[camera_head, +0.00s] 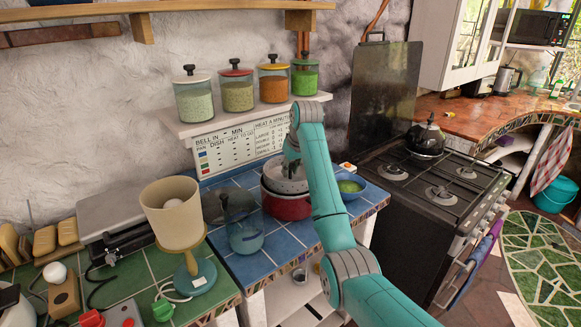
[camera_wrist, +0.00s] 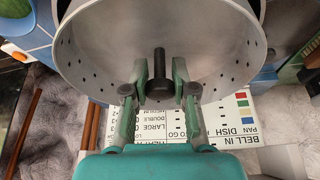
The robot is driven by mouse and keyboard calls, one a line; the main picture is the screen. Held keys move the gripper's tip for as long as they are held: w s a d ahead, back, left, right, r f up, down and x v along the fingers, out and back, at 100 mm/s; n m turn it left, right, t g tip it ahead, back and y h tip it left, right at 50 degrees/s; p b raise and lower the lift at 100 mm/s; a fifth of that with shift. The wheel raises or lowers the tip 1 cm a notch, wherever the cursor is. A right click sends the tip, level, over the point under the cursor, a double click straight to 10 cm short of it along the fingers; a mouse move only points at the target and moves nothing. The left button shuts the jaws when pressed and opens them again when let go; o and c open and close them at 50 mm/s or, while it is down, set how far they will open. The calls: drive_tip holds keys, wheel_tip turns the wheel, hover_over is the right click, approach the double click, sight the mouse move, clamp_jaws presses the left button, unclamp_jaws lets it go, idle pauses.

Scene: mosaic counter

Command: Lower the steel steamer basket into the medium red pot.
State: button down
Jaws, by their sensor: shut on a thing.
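The grey steel steamer basket (camera_head: 283,181), a round bowl with small holes, is at the mouth of the red pot (camera_head: 288,208) on the blue tiles. My arm covers the right side of both. I cannot tell how far down inside the pot the basket sits. In the wrist view the perforated basket (camera_wrist: 105,45) fills the top. A dark upright post (camera_wrist: 159,66) stands at its middle. My gripper (camera_wrist: 160,88) is shut on this post, one green finger on each side. In the head view my gripper (camera_head: 291,150) is above the basket, partly hidden.
A printed sign (camera_head: 240,143) stands behind the pot, under a shelf of lidded jars (camera_head: 238,92). A blue bowl (camera_head: 345,188) is close on the right. A glass jar (camera_head: 243,232) and a beige lamp (camera_head: 175,213) stand left. The stove (camera_head: 430,190) is farther right.

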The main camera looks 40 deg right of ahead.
sight(292, 180)
drive_tip(key=shift+f, duration=1.3)
drive_tip(key=shift+f, duration=0.45)
drive_tip(key=shift+f, duration=0.95)
drive_tip(key=shift+f, duration=0.45)
drive_tip(key=shift+c, duration=1.9)
unclamp_jaws()
drive_tip(key=shift+r, duration=5)
